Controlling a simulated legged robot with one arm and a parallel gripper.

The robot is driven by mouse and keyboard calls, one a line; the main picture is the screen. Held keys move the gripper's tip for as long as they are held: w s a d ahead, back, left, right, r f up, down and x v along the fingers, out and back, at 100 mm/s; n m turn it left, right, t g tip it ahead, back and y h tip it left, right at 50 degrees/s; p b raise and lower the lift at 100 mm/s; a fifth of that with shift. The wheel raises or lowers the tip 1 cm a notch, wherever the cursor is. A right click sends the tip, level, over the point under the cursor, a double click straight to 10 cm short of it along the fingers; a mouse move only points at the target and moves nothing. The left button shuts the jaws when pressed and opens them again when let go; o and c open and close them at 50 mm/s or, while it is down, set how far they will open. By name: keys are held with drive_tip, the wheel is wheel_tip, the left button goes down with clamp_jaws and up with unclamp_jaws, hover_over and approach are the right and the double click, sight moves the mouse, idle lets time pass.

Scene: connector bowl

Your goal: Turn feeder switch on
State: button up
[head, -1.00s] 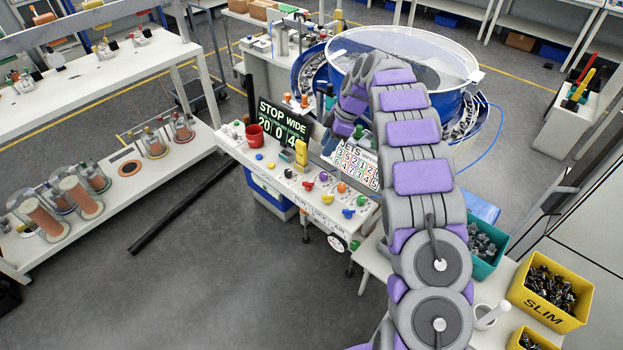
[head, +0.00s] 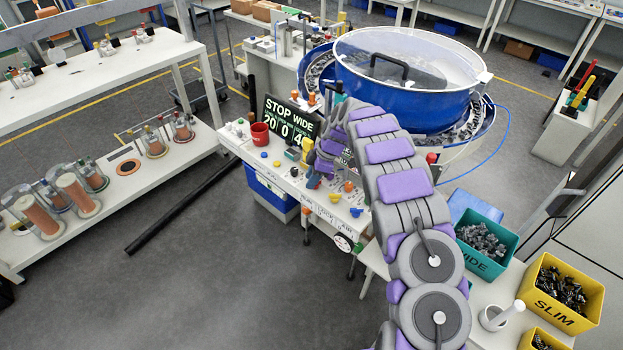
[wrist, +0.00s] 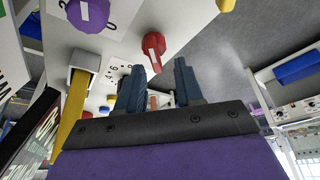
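The white control panel (head: 262,176) carries several coloured knobs and a yellow upright lever (head: 306,147); I cannot tell which one is the feeder switch. In the wrist view a red knob with a white pointer (wrist: 154,48) is just beyond my gripper (wrist: 158,75), apart from it. The fingers are open and empty. A purple knob (wrist: 90,12) is to its left. In the head view my gripper (head: 314,180) is low over the panel, partly hiding its knobs. The blue feeder bowl (head: 405,100) with a clear lid stands behind the panel.
An orange knob (head: 348,187) and a yellow knob (head: 334,197) are to the gripper's right. Teal (head: 487,264) and yellow (head: 540,318) bins are at right.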

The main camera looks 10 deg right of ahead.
drive_tip(key=shift+d+f, duration=0.1)
drive_tip(key=shift+d, duration=1.3)
drive_tip(key=shift+c, duration=1)
drive_tip(key=shift+a, duration=1.05)
clamp_jaws()
drive_tip(key=shift+d, duration=0.35)
